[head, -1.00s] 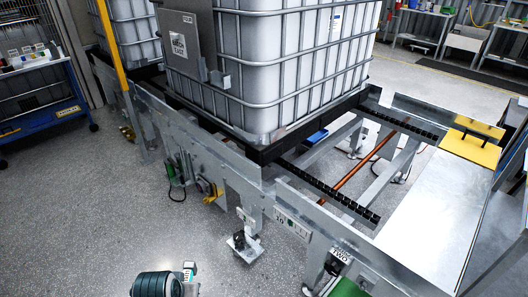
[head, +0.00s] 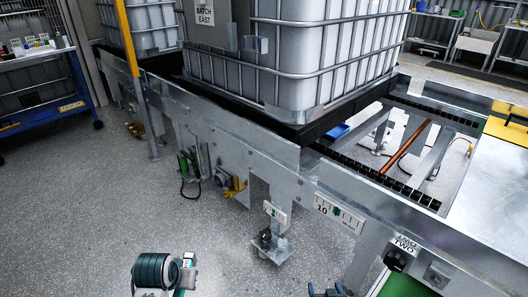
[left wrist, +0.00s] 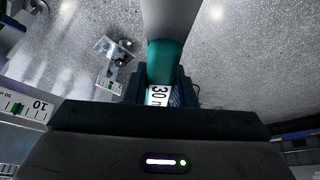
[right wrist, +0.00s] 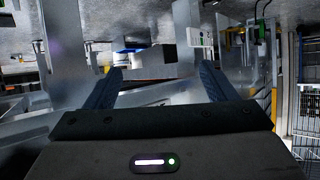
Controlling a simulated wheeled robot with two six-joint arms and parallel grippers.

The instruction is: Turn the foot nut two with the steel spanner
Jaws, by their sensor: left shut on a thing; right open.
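The steel spanner (left wrist: 170,22) shows in the left wrist view as a grey shaft with a teal band and a "30 m" label. My left gripper (left wrist: 160,90) is shut on it. In the head view a dark green ribbed piece and teal part stand at the bottom left; their link to the spanner is unclear. A foot with a dark nut (head: 264,239) stands on a floor plate, apart from the spanner. A plate reading "TWO" (head: 404,244) sits above another dark fitting (head: 396,262); which one is nut two is unclear. My right gripper (right wrist: 160,85) is open and empty.
The grey frame (head: 340,185) runs diagonally and carries a caged white tank (head: 320,50). A yellow post (head: 133,60), green cylinder (head: 184,166) and cable are along its side. A blue cart (head: 45,120) stands at left.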

